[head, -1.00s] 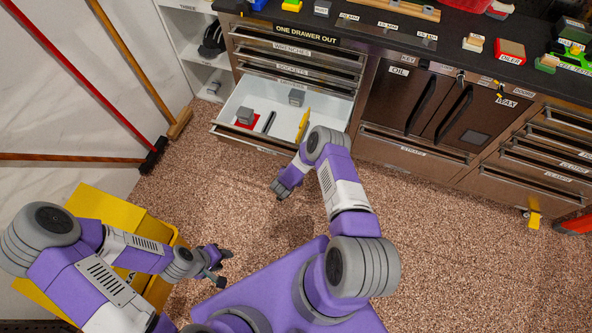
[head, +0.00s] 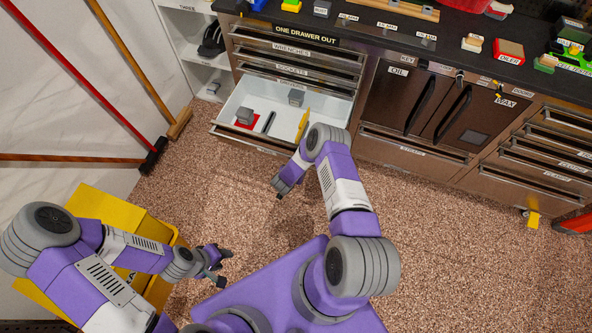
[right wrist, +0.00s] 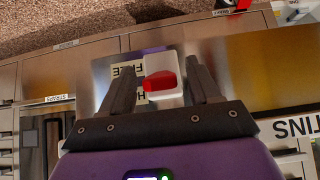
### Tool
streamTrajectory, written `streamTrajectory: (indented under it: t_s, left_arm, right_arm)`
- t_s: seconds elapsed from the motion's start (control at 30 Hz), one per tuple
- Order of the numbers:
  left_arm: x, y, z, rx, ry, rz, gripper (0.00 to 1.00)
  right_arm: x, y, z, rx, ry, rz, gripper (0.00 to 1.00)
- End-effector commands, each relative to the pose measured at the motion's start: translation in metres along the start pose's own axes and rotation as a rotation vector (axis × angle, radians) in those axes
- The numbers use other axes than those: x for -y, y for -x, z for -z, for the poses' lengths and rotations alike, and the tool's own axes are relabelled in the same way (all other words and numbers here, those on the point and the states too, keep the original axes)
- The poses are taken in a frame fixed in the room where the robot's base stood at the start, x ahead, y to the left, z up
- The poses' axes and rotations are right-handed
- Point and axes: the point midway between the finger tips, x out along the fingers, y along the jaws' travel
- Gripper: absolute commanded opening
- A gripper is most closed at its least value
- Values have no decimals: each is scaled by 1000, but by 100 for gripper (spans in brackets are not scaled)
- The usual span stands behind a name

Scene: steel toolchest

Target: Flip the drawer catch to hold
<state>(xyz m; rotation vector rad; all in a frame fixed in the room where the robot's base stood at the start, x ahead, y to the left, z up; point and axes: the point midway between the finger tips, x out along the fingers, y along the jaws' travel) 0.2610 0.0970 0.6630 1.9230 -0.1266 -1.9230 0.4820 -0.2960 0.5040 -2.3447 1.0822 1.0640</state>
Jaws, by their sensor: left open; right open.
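The drawer catch, a white block with a red lever (right wrist: 160,82), shows in the right wrist view on a metal face. A printed label beside it, upside down, reads FREE, with a second word partly hidden behind the catch. My right gripper (right wrist: 161,72) is open, its fingers on either side of the catch; I cannot tell whether they touch it. In the head view my right gripper (head: 280,190) is low in front of the open drawer (head: 258,140), and the catch is not visible there. My left gripper (head: 224,268) is open and empty above the floor.
The open drawer holds grey blocks (head: 295,97), a red mat, a dark strip and a yellow piece. Shut drawers and a cabinet (head: 425,105) stand beside it. A yellow bin (head: 110,212) is near my left arm, with brooms at the left wall. The middle floor is clear.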

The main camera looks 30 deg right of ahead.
Motion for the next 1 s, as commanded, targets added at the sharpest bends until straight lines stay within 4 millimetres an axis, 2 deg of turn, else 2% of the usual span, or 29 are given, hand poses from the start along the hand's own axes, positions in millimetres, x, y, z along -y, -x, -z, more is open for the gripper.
streamTrajectory:
  t_s: [0.17,0.6,0.73,1.0]
  left_arm:
    - [-1,2,0,0,0,0,43]
    - [-8,23,-1,0,0,0,43]
    - [-9,24,-1,0,0,0,43]
    - [-9,23,-1,0,0,0,43]
  right_arm:
    - [0,4,0,0,1,1,62]
    - [0,69,1,0,2,1,62]
    - [0,76,1,-1,0,0,62]
    - [0,76,0,-1,-1,0,62]
